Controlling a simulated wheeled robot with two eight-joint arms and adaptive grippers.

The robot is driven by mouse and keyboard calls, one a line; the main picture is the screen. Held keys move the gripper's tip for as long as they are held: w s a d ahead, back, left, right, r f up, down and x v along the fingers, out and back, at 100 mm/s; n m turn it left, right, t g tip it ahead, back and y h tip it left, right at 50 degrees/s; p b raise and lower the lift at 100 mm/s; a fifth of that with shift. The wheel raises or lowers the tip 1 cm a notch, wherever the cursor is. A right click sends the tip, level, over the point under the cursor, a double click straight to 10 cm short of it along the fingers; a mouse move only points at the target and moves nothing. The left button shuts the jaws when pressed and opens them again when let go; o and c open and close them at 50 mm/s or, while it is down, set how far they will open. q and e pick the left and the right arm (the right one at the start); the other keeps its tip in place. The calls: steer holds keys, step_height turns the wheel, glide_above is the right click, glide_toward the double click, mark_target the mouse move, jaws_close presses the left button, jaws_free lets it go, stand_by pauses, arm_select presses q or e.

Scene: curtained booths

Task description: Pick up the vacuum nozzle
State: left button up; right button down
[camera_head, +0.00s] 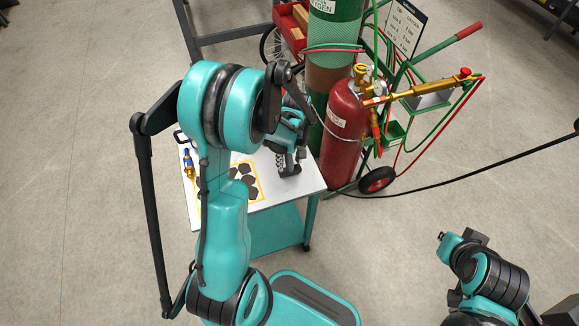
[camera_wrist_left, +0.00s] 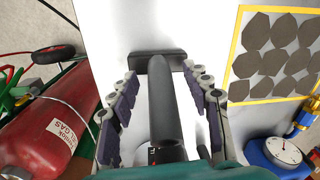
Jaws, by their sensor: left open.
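The vacuum nozzle (camera_wrist_left: 165,95) is a dark tube with a wide flat black head, lying over the white tabletop in the left wrist view. My left gripper (camera_wrist_left: 160,76) is open, with one finger on each side of the tube. Gaps show between the tube and both fingers. In the head view my left gripper (camera_head: 288,160) is over the right part of the white table (camera_head: 277,197), and the nozzle is mostly hidden by it and cannot be made out clearly.
A red gas cylinder (camera_head: 345,135) stands close to the table's right edge, on a cart with hoses and a wheel (camera_head: 376,180). A yellow-framed sheet of dark hexagonal pieces (camera_wrist_left: 272,50) lies beside the nozzle. A dial gauge (camera_wrist_left: 284,150) is at the lower right.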

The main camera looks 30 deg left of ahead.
arm_select(q)
jaws_close()
steer(key=shift+r, duration=0.15)
